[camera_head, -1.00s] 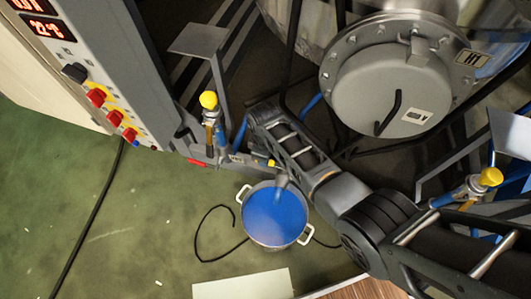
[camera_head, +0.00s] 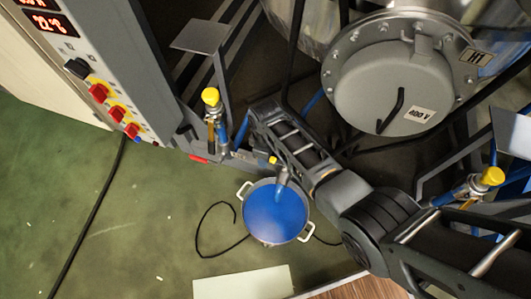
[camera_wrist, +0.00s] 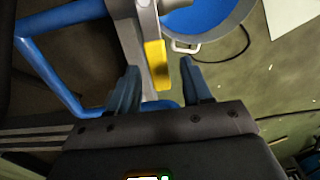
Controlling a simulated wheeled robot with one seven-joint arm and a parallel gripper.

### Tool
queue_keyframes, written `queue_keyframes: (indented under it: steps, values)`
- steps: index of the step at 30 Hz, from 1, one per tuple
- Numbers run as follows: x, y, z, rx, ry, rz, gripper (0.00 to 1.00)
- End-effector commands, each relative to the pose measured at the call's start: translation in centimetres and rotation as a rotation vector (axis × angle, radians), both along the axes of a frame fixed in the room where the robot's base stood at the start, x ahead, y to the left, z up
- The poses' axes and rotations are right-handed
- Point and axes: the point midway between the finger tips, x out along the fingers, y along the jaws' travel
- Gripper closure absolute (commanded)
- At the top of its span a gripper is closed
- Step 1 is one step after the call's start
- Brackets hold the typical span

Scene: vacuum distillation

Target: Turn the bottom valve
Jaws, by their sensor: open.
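The bottom valve has a yellow lever handle (camera_wrist: 156,65) on a grey metal pipe (camera_wrist: 146,22). In the wrist view the lever points down the picture into the gap between my fingers. My gripper (camera_wrist: 157,72) is open, with one dark blue finger on each side of the lever. I see a gap on both sides, and neither finger clearly touches it. In the head view only a small yellow bit of the lever (camera_head: 273,160) shows beside my arm, above the pot. My fingers are hidden there behind my wrist.
A two-handled pot (camera_head: 249,236) with blue contents stands on the green floor below the valve. Blue frame tubes (camera_wrist: 50,75) run left of my gripper. Other yellow-topped valves stand at left (camera_head: 210,97) and right (camera_head: 492,177). A control panel (camera_head: 90,60) is at left.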

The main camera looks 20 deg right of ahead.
Motion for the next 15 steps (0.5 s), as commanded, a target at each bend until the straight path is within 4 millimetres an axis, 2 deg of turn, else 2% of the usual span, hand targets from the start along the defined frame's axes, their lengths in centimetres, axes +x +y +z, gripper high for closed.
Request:
queue_keyframes:
  steps: [4,9,15]
  values:
    - [0.0,0.0,1.4,0.001,-0.002,-0.001,0.51]
    - [0.1,0.0,4.3,0.001,-0.003,-0.001,0.51]
    - [0.0,0.0,6.9,0.0,-0.001,0.0,0.51]
